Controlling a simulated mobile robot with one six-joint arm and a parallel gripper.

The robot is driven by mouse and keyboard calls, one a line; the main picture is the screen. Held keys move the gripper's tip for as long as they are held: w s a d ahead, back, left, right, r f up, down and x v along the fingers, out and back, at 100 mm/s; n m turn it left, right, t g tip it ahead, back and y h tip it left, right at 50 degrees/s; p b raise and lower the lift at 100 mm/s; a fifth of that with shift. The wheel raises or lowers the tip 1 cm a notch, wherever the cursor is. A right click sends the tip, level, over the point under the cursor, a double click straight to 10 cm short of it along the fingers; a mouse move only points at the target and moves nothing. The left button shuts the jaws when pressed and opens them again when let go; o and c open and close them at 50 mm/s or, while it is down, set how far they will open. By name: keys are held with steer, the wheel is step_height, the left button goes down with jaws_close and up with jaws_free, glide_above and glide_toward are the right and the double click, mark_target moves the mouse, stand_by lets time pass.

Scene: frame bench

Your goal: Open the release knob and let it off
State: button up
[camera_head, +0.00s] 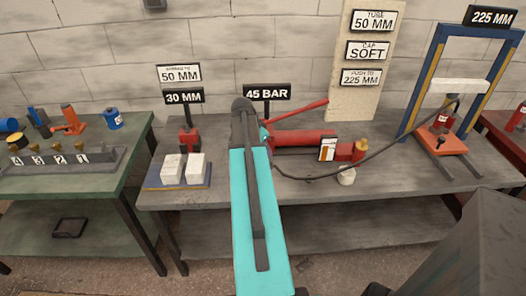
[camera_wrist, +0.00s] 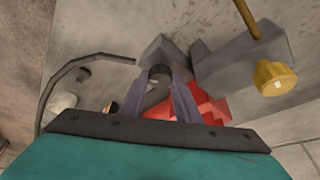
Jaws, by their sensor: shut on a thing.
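In the wrist view, my gripper (camera_wrist: 154,82) has its two grey-purple fingers closed about a small dark round knob (camera_wrist: 160,71), which looks like the release knob. The knob's lower part and how far it is turned cannot be made out. Red parts of the pump (camera_wrist: 197,101) lie just beside and behind the fingers. In the head view, the red pump (camera_head: 302,139) lies on the grey bench behind my teal arm. Its raised red handle slants up to the right. My arm hides the gripper and the knob there.
A black hose (camera_head: 408,128) runs from the pump to the blue press frame (camera_head: 411,90) at right. A white round piece (camera_head: 346,176) sits by the bench's front edge. Pale blocks (camera_head: 172,170) stand left of my arm. In the wrist view, a yellow knob (camera_wrist: 275,78) is at right.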

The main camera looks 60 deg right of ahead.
steer(key=n+t, duration=0.1)
steer(key=n, duration=0.1)
steer(key=s+n, duration=0.1)
steer(key=n, duration=0.1)
steer(key=shift+a+f+n+t, duration=0.1)
steer(key=shift+a+n+t, duration=0.05)
steer(key=shift+n+t, duration=0.85)
steer(key=shift+n, duration=1.2)
steer(key=o, duration=1)
steer(key=shift+o, duration=0.2)
steer(key=shift+w, duration=0.1)
steer(key=shift+r, duration=0.2)
